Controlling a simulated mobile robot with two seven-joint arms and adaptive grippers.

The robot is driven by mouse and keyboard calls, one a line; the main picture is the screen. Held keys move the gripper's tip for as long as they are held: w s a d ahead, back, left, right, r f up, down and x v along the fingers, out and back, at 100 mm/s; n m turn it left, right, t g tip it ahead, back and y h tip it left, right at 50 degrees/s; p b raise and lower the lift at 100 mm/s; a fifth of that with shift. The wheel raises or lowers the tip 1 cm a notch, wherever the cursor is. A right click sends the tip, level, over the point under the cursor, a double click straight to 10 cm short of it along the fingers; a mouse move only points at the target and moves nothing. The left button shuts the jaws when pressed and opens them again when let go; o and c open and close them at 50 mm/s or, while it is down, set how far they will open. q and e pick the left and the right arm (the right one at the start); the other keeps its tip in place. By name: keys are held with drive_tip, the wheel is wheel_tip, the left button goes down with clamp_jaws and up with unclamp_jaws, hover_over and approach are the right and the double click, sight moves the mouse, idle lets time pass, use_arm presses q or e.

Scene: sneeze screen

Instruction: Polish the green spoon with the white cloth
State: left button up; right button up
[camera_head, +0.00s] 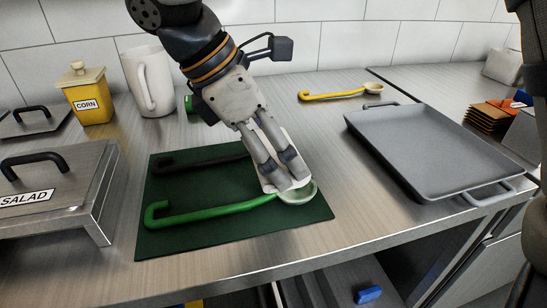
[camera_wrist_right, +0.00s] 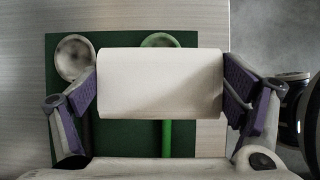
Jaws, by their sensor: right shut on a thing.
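The green spoon (camera_head: 210,212) lies on a dark green mat (camera_head: 170,243), its hooked handle end at the left and its pale bowl at the right. My right gripper (camera_head: 283,180) is shut on the white cloth (camera_head: 268,187) at the bowl end of the spoon. In the right wrist view the cloth (camera_wrist_right: 160,83) spans between both fingers and covers part of the green spoon (camera_wrist_right: 167,138); only the rim of its bowl and some handle show. Whether the cloth touches the spoon is unclear. My left gripper is out of view.
A black-handled spoon (camera_head: 205,162) lies behind the green one on the mat. A grey tray (camera_head: 430,145) stands right, a SALAD container (camera_head: 85,190) left. A yellow spoon (camera_head: 335,95), white pitcher (camera_head: 150,82) and CORN jar (camera_head: 88,98) stand farther back.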

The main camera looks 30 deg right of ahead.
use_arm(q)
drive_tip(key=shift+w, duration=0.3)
use_arm(e)
drive_tip(key=shift+r, duration=1.45)
